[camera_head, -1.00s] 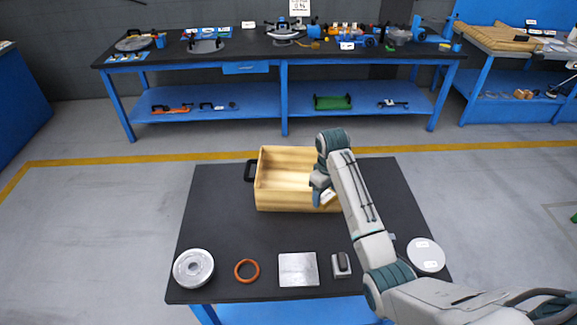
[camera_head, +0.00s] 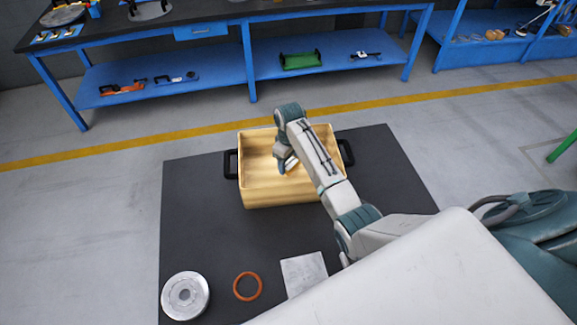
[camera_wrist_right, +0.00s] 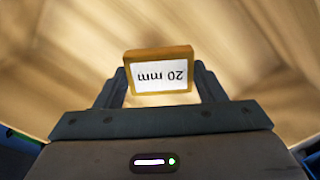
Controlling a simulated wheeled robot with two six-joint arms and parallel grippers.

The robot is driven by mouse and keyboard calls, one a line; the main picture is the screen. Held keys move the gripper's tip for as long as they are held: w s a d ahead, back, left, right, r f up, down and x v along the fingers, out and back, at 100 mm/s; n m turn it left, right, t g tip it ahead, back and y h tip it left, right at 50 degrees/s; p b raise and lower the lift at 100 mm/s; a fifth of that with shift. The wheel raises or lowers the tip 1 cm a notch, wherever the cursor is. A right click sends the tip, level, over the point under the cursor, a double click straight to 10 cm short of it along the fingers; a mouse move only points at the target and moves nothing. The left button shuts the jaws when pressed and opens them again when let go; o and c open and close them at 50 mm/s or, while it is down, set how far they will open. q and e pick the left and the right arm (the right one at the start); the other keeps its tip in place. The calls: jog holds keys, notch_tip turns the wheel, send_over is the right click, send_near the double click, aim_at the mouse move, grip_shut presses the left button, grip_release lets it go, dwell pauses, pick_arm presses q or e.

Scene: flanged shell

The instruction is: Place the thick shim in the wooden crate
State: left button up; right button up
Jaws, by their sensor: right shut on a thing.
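The wooden crate (camera_head: 262,196) stands open on the dark table, with black handles at its sides. My right gripper (camera_head: 288,166) is over the crate's interior in the head view. In the right wrist view my right gripper (camera_wrist_right: 160,88) is shut on a small block, the thick shim (camera_wrist_right: 160,56), with brown edges and a white label reading "20 mm" upside down. The shim also shows small in the head view (camera_head: 291,164). The crate's pale wood (camera_wrist_right: 60,70) fills the background behind it. My left gripper is not in view.
On the table's front are a round metal flange (camera_head: 186,296), an orange ring (camera_head: 247,286) and a flat metal plate (camera_head: 303,272). My arm hides the front right. A blue workbench (camera_head: 215,75) stands behind, across open floor.

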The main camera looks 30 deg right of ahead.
aim_at(289, 162)
jog(key=f, duration=0.3)
jog(key=shift+w+f+p, duration=0.25)
jog(key=shift+f+p, duration=0.1)
jog(key=shift+p, duration=0.05)
jog(key=shift+f, duration=0.45)
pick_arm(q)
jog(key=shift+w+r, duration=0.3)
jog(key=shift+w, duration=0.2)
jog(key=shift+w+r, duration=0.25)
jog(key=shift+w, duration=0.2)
pick_arm(e)
jog(key=shift+s, duration=0.1)
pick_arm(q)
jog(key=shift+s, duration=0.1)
pick_arm(e)
jog(key=o, duration=1.1)
jog(key=shift+f, duration=0.15)
pick_arm(q)
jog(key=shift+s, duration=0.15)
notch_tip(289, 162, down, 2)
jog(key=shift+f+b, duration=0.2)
jog(key=shift+b, duration=0.95)
pick_arm(e)
notch_tip(289, 162, up, 12)
jog(key=shift+r, duration=0.15)
